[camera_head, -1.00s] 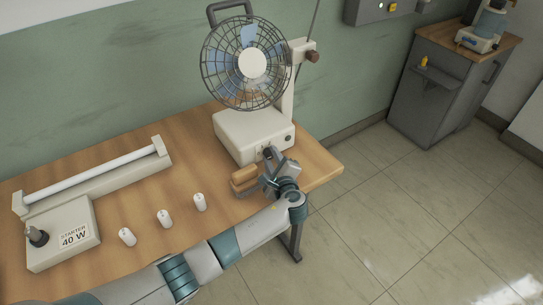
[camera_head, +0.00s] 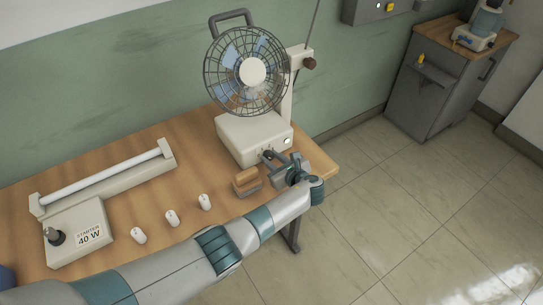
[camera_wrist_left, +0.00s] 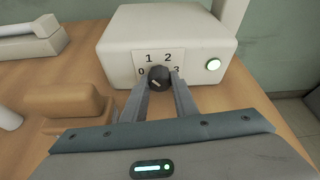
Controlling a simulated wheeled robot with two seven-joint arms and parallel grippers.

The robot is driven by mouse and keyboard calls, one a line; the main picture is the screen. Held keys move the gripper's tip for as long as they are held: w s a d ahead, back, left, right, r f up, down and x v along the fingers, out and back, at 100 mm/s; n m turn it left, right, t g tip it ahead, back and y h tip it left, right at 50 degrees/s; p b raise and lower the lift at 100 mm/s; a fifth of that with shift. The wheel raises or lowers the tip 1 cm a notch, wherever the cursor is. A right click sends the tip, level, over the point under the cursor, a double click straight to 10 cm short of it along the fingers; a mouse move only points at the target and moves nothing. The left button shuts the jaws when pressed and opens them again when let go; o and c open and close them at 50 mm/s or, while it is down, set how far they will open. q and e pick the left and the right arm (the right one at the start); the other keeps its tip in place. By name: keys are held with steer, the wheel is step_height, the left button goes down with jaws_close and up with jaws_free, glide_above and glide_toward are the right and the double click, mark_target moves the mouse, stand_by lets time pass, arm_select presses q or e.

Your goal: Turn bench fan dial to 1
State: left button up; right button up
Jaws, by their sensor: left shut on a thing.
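The bench fan (camera_head: 252,75) stands at the bench's right end on a cream base (camera_head: 250,135). In the left wrist view, the base front (camera_wrist_left: 120,68) carries a plate with 0, 1, 2 and 3 around a black dial (camera_wrist_left: 158,75). The dial has a pale mark on it; I cannot tell which number it points to. My left gripper (camera_wrist_left: 160,88) is shut on the dial, a finger on each side, partly covering the 0 and 3. In the head view the left gripper (camera_head: 274,160) reaches the base front. A round lamp (camera_wrist_left: 213,65) right of the dial is lit. My right gripper is out of view.
A wooden-topped block (camera_head: 246,180) sits close to my left gripper. Open floor is right of the bench (camera_head: 312,170).

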arm_select(q)
steer(key=shift+m+g+y, duration=0.3)
steer(key=shift+m, duration=0.3)
steer(key=o, duration=1.1)
steer(key=shift+c, duration=0.2)
